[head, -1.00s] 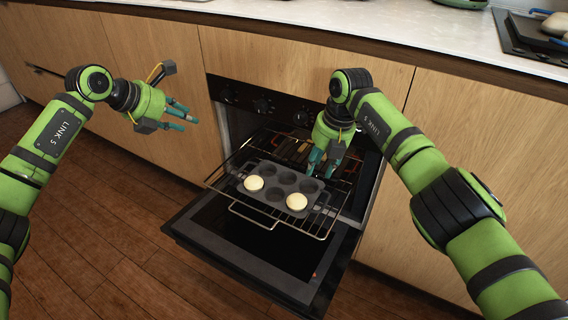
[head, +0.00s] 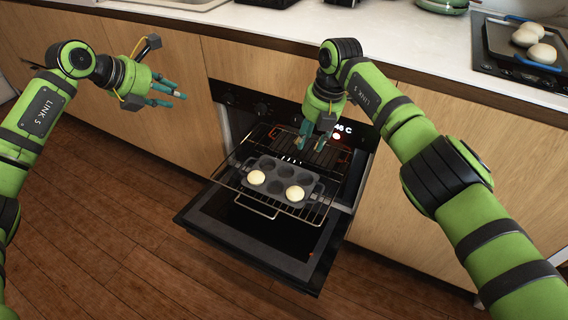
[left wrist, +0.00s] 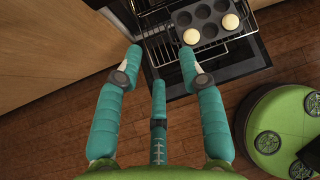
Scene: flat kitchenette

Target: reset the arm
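My left gripper (head: 172,92) is in front of the cabinet doors, left of the oven. It is open and empty; its spread teal fingers also show in the left wrist view (left wrist: 160,65). My right gripper (head: 312,136) points down over the back of the oven rack, behind the muffin tin. Its fingers look apart, with nothing seen between them. The dark muffin tin (head: 275,180) sits on the pulled-out wire rack (head: 318,212) with two pale round buns (head: 256,177) (head: 295,193) in its cups. The tin also shows in the left wrist view (left wrist: 205,28).
The oven door (head: 250,240) is open and juts out low over the wooden floor (head: 130,260). The counter (head: 380,40) runs along the back. Several buns (head: 542,53) lie on a dark tray at the far right. The floor at the front left is clear.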

